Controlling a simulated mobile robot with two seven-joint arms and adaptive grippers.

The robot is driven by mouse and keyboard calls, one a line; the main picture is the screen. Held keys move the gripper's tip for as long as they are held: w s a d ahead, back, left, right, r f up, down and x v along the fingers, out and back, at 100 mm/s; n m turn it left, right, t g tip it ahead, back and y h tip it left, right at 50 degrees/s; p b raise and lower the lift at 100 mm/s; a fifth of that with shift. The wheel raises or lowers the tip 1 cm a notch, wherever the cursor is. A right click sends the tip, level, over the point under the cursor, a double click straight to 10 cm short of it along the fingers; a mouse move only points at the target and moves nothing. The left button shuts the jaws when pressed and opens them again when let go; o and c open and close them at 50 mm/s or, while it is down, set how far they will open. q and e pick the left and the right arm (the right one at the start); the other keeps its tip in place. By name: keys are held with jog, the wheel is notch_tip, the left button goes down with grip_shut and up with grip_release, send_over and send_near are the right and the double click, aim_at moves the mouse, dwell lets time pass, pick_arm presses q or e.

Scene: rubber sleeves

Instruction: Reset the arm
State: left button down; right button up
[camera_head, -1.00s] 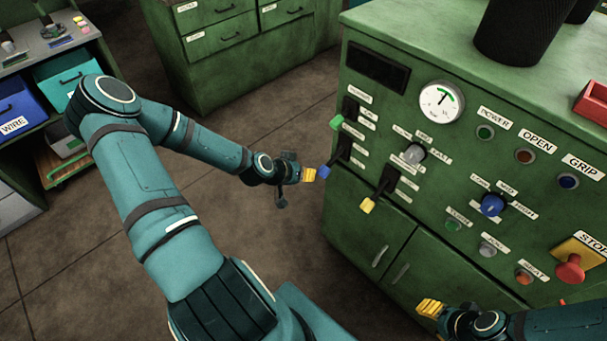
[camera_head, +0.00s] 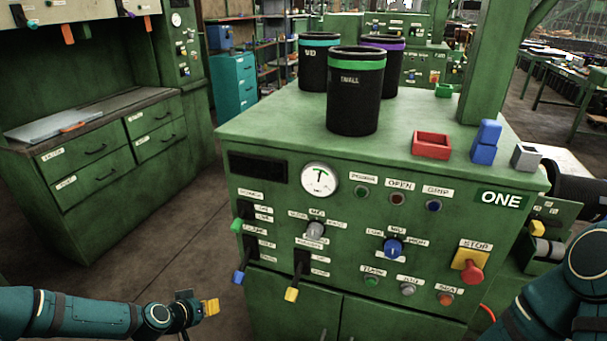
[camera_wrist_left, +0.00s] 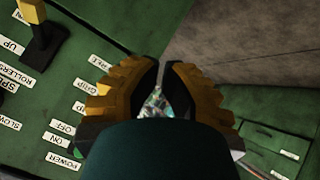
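My left gripper (camera_head: 210,307) has yellow ridged fingertips and shows at the lower left of the head view. It is left of the green control cabinet (camera_head: 380,250) and apart from it. My left forearm (camera_head: 75,312) lies almost level along the bottom left. My right arm (camera_head: 585,285) shows at the right edge, beside the cabinet; its gripper is not visible.
Blue (camera_head: 238,277) and yellow (camera_head: 291,294) lever handles stick out from the cabinet front. A red stop button (camera_head: 472,272) is at its right. Black bins (camera_head: 352,95) and a red tray (camera_head: 431,146) stand on top. Floor is free between the cabinet and drawers (camera_head: 115,150).

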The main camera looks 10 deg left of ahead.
pick_arm(q)
jog(key=d+f+g+h, duration=0.2)
jog(key=d, duration=0.9)
jog(key=s+d+m+g, duration=0.1)
jog(key=s+d+g, duration=0.2)
jog(key=s+d, duration=0.3)
jog(key=s+d+f+m+g, duration=0.1)
jog(key=s+d+g, duration=0.1)
jog(key=s+d, duration=0.4)
jog(key=d, duration=0.4)
jog(key=shift+s+d+f+g+y, duration=0.15)
jog(key=shift+d+g+y, duration=0.15)
jog(key=shift+g, duration=0.1)
